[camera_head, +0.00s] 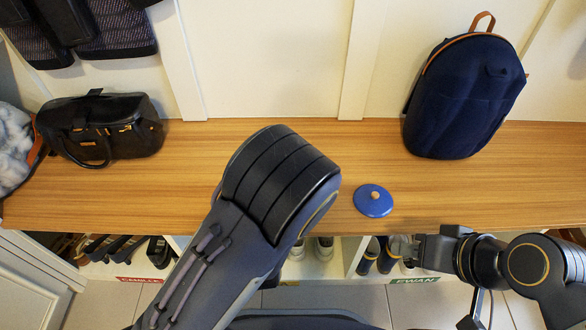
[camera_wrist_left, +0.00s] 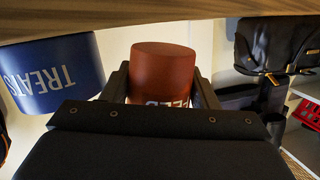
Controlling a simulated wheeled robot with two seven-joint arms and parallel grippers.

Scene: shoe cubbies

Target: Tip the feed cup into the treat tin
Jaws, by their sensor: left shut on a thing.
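In the left wrist view, my left gripper (camera_wrist_left: 163,82) is shut on a red-brown feed cup (camera_wrist_left: 163,65) with partly hidden white lettering. Its smooth surface shows; I cannot see its contents. The blue treat tin (camera_wrist_left: 58,78), marked TREATS, is beside the cup at the left, with a gap between them. The tin's lettering appears upside down in this view. In the head view, my left arm hides the tin, the cup and the left gripper. My right gripper (camera_head: 405,249) is by the bench's front edge, and its jaw opening is unclear.
A blue lid (camera_head: 374,201) with a tan knob lies on the wooden bench (camera_head: 300,131). A black handbag (camera_head: 101,128) is at the left and a navy backpack (camera_head: 464,96) at the right. Shoes sit in cubbies below. The bench is clear between lid and backpack.

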